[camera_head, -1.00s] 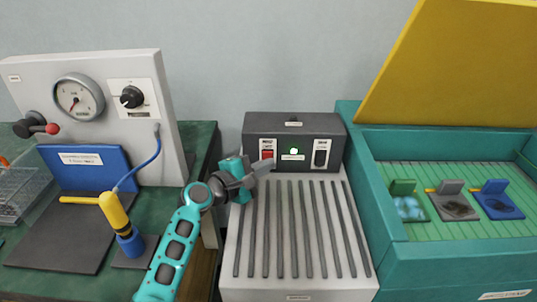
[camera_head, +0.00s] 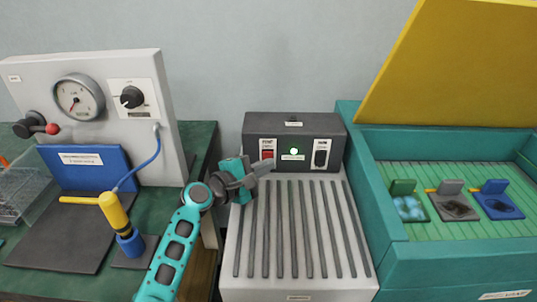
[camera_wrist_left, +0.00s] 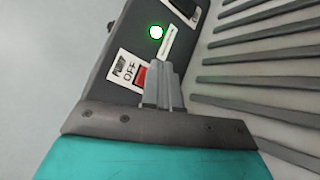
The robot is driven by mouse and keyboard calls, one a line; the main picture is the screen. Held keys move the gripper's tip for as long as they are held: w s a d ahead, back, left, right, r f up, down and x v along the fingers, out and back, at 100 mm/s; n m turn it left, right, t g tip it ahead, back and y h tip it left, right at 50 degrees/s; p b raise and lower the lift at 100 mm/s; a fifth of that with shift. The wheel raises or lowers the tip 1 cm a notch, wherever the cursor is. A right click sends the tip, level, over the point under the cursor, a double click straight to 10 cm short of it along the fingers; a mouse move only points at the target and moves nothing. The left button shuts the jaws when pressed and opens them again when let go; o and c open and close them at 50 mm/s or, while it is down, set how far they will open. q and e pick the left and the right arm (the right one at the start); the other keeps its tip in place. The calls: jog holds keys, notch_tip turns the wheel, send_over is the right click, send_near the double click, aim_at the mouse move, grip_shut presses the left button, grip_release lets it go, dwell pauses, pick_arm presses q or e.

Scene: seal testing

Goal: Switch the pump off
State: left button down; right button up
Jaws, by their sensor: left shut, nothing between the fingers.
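The pump's control box (camera_head: 296,128) is dark grey and sits at the back of the ribbed light grey unit. Its red pump switch (camera_head: 267,157) is on the left of the front face; a green lamp (camera_head: 294,151) glows in the middle. In the left wrist view the red switch (camera_wrist_left: 141,76) has a label reading PUMP and OFF beside it. My left gripper (camera_head: 267,167) is shut and empty, its tips right at the switch and covering part of it. In the wrist view its shut fingers (camera_wrist_left: 159,76) overlap the switch's edge; I cannot tell if they touch it. My right gripper is not in view.
A second, black switch (camera_head: 321,154) is on the right of the box. The ribbed top (camera_head: 305,230) is bare. A teal chest with a raised yellow lid (camera_head: 460,65) stands right. A gauge panel (camera_head: 150,75) and yellow-handled tool (camera_head: 114,212) stand left.

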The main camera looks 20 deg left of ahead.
pick_arm(q)
jog(key=shift+w, duration=0.1)
dwell(0.5)
jog(key=shift+w+a+r, duration=0.1)
jog(key=shift+w+a, duration=0.05)
jog(key=shift+w, duration=0.15)
jog(key=shift+w+a, duration=0.1)
jog(key=shift+w, duration=0.2)
dwell(0.6)
jog(key=shift+s, duration=0.15)
jog(key=shift+s+d+p, duration=0.2)
jog(key=shift+s+p, duration=0.1)
jog(key=shift+s, duration=0.25)
jog(key=shift+s, duration=0.1)
